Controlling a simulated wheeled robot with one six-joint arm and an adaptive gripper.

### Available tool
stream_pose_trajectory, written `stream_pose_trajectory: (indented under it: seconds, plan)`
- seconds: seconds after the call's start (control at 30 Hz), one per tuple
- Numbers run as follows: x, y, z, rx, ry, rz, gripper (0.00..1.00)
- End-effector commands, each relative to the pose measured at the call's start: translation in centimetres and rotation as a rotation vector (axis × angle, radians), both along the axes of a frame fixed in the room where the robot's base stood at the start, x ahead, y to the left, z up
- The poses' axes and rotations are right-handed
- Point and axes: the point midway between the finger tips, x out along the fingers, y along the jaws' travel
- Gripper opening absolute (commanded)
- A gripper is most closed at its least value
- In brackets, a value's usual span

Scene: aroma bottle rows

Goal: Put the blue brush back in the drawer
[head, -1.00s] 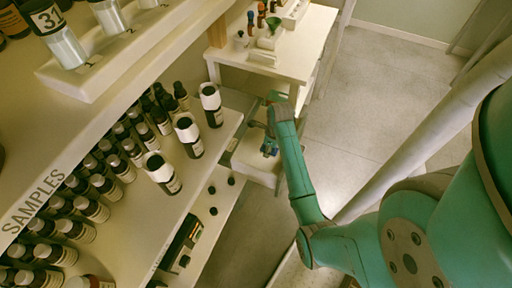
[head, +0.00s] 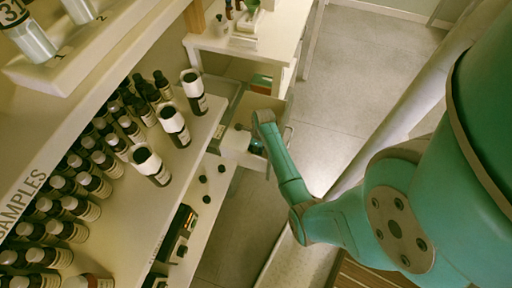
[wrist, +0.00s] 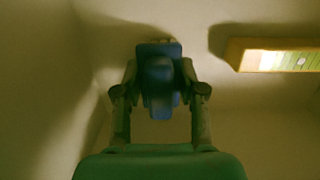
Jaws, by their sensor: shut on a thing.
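My gripper (wrist: 158,92) is shut on the blue brush (wrist: 158,50) in the wrist view, with one finger on each side of it. The brush is dark blue and its far end points away from the palm, close to a pale surface. In the head view my gripper (head: 254,146) is at the open white drawer (head: 234,157), below the white table. My arm hides part of the drawer. I cannot tell whether the brush touches the drawer's floor.
A yellow-edged object with a green and white face (wrist: 280,55) lies to the right in the wrist view. The white table (head: 262,52) stands above. A shelf with several dark bottles (head: 172,125) is at the left. Open floor (head: 350,90) lies to the right.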

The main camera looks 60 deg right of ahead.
Motion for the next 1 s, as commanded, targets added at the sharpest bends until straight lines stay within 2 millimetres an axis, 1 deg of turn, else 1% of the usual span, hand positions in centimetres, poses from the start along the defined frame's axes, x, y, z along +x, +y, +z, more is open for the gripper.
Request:
stream_pose_trajectory:
  seconds: [0.37,0.4,0.47,0.8,0.87,0.97,1.0]
  plan:
    - [0.0,0.0,-0.4,0.0,0.0,0.0,0.02]
    - [0.0,0.0,-0.3,-0.001,-0.001,0.0,0.5]
    - [0.0,0.0,-0.3,-0.001,-0.001,0.0,0.65]
    - [0.0,0.0,-0.2,-0.001,0.0,0.0,0.65]
    - [0.0,0.0,0.2,-0.001,-0.001,0.0,0.65]
    - [-0.1,-0.1,1.3,-0.002,-0.002,0.0,0.65]
    - [-0.2,-0.1,1.9,-0.002,-0.002,0.0,0.65]
